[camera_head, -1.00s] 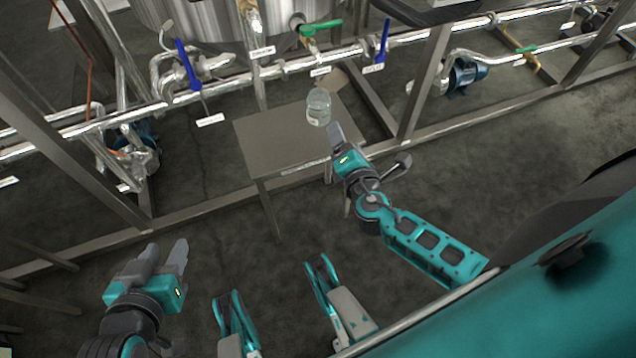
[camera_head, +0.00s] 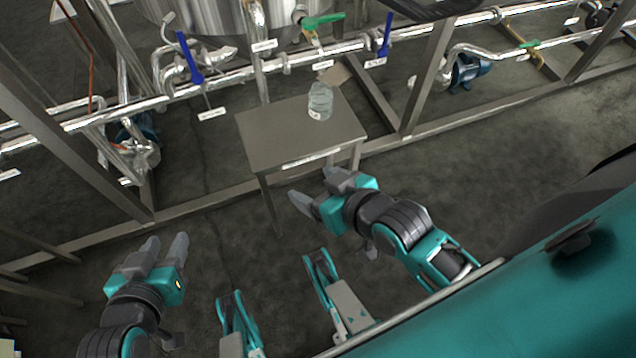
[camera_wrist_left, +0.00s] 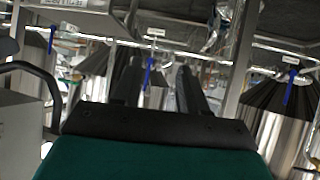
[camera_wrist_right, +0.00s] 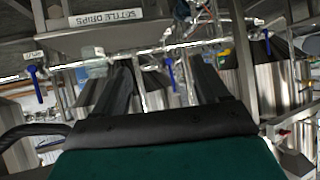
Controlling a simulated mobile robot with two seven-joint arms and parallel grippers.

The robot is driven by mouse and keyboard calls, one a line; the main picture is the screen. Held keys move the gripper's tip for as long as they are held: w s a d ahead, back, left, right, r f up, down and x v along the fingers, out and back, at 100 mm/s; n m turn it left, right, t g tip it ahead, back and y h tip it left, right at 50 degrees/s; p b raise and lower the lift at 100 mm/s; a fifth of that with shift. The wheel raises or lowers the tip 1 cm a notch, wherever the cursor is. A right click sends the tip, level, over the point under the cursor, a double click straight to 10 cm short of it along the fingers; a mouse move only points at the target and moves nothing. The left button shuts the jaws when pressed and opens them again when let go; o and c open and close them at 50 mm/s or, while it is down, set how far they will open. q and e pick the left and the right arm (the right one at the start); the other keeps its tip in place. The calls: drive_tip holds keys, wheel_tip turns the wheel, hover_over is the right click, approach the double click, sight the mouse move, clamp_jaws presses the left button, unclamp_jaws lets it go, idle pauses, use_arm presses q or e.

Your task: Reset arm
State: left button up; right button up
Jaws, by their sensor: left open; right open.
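My right gripper (camera_head: 316,188) is open and empty, in front of the small metal table's front edge in the head view. Its two fingers also show apart in the right wrist view (camera_wrist_right: 165,80). My left gripper (camera_head: 162,248) is open and empty at the lower left, over bare floor. Its fingers also show apart in the left wrist view (camera_wrist_left: 157,80). A clear container (camera_head: 320,101) stands upright on the small metal table (camera_head: 270,135), apart from both grippers.
A steel tank (camera_head: 210,14) and pipes with a green-handled valve (camera_head: 323,20) and blue-handled valves (camera_head: 188,62) are behind the table. Blue pumps (camera_head: 468,72) stand among frame beams. The floor (camera_head: 540,140) at right is clear.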

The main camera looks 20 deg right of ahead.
use_arm(q)
drive_tip(key=s+a+r+y+p, duration=0.1)
drive_tip(key=a+r+p, duration=0.3)
drive_tip(key=r+p, duration=0.9)
drive_tip(key=s+p, duration=0.1)
drive_tip(key=p, duration=0.6)
drive_tip(key=shift+r+y, duration=0.25)
drive_tip(key=shift+y, duration=0.05)
use_arm(e)
drive_tip(key=s+d+r+h, duration=0.1)
drive_tip(key=d+r, duration=0.3)
drive_tip(key=r, duration=0.9)
drive_tip(key=shift+s+r, duration=0.25)
drive_tip(key=shift+s, duration=0.25)
use_arm(q)
drive_tip(key=shift+f, duration=0.1)
use_arm(e)
drive_tip(key=shift+d, duration=0.1)
